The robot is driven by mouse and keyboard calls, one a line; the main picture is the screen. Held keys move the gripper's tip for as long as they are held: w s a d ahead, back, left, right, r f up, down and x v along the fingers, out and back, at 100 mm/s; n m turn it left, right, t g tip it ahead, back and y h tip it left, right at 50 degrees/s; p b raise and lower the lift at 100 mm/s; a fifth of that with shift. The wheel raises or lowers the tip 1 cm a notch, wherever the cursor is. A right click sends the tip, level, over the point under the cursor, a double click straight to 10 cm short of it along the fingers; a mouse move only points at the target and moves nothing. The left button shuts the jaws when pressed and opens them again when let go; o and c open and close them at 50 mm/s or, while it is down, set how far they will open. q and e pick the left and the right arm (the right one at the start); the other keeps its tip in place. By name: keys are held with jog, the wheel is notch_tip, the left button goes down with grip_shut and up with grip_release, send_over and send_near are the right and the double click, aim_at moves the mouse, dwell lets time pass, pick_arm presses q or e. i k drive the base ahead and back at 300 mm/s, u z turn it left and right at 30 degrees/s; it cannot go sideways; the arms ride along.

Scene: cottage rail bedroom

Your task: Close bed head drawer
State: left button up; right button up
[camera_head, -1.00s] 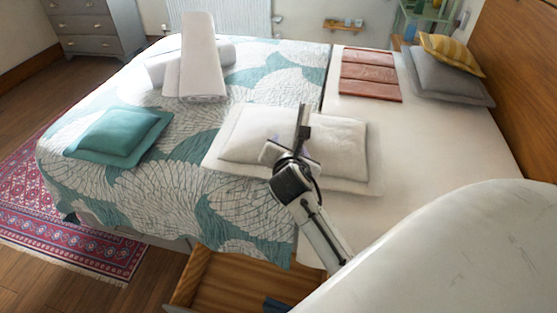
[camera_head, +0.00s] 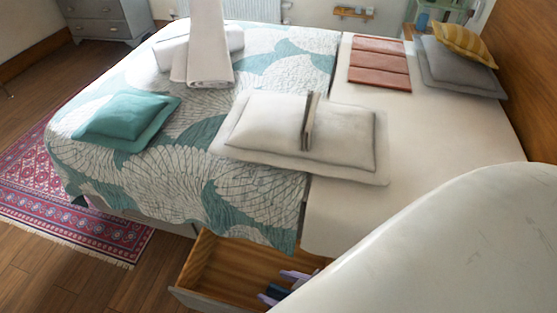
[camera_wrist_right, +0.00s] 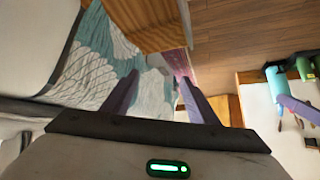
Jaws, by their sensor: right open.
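The bed drawer (camera_head: 225,262) is pulled out from under the near side of the bed (camera_head: 345,215), with its wooden inside showing. My right gripper (camera_head: 287,281) is low over the drawer's right part, fingers open and empty; whether it touches the drawer I cannot tell. In the right wrist view, its two purple-grey fingers (camera_wrist_right: 160,90) stand apart, with quilt, rug and a wooden panel (camera_wrist_right: 150,25) beyond them. The drawer's right end is hidden by a large pale shape in front. My left gripper is out of view.
A red rug (camera_head: 60,210) and bare wooden floor (camera_head: 75,270) lie left of the drawer.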

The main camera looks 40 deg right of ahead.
aim_at(219, 274)
jog(key=z, duration=1.1)
jog(key=k, duration=0.85)
jog(key=z, duration=0.1)
jog(key=i, duration=0.15)
jog(key=z, duration=0.35)
